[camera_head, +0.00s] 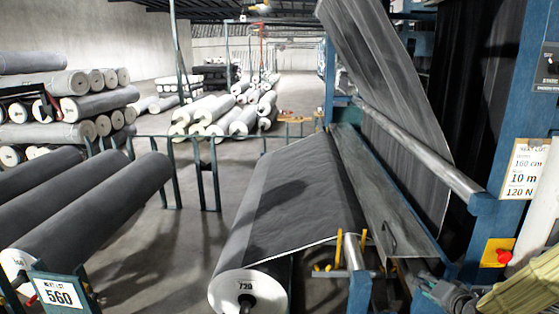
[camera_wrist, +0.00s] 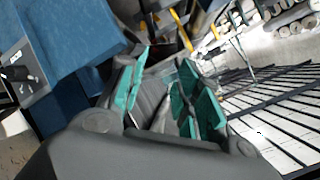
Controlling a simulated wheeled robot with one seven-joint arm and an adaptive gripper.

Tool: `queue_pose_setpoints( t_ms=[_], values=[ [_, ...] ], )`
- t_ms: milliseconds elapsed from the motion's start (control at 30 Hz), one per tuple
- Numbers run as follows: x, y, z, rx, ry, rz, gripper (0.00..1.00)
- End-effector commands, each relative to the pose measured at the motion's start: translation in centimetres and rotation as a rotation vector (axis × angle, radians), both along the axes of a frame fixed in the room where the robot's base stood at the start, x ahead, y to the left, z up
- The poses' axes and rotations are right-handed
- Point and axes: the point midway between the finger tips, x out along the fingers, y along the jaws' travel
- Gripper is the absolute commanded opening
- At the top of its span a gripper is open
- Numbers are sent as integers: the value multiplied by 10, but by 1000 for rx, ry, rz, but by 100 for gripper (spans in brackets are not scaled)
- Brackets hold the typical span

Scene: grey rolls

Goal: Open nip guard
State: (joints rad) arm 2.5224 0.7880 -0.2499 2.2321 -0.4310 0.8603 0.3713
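A long grey panel (camera_head: 385,190), which appears to be the nip guard, slopes along the front of the blue machine frame in the head view. It has a small dark handle (camera_head: 389,238) near its close end and looks lowered. My gripper (camera_head: 452,296) is at the bottom right of the head view, partly cut off, below and right of the panel and apart from it. In the wrist view my gripper (camera_wrist: 162,98) has its teal-padded fingers spread, with nothing clearly held between them. I cannot make out the handle in the wrist view.
A blue post (camera_head: 510,150) with a yellow-and-red switch (camera_head: 497,252) stands close to my arm. A metal roller (camera_head: 425,155) runs above the panel. Yellow fittings (camera_head: 340,250) and a large roll marked 729 (camera_head: 245,285) stand left of it. Open floor (camera_head: 160,260) lies further left.

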Motion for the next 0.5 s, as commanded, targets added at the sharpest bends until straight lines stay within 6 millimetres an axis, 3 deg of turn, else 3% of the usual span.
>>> queue_pose_setpoints(
  t_ms=[267, 500],
  values=[
    [-39, 62, -79, -115, 242, 131, 34],
    [-93, 116, -148, -198, 449, 258, 34]
  ],
)
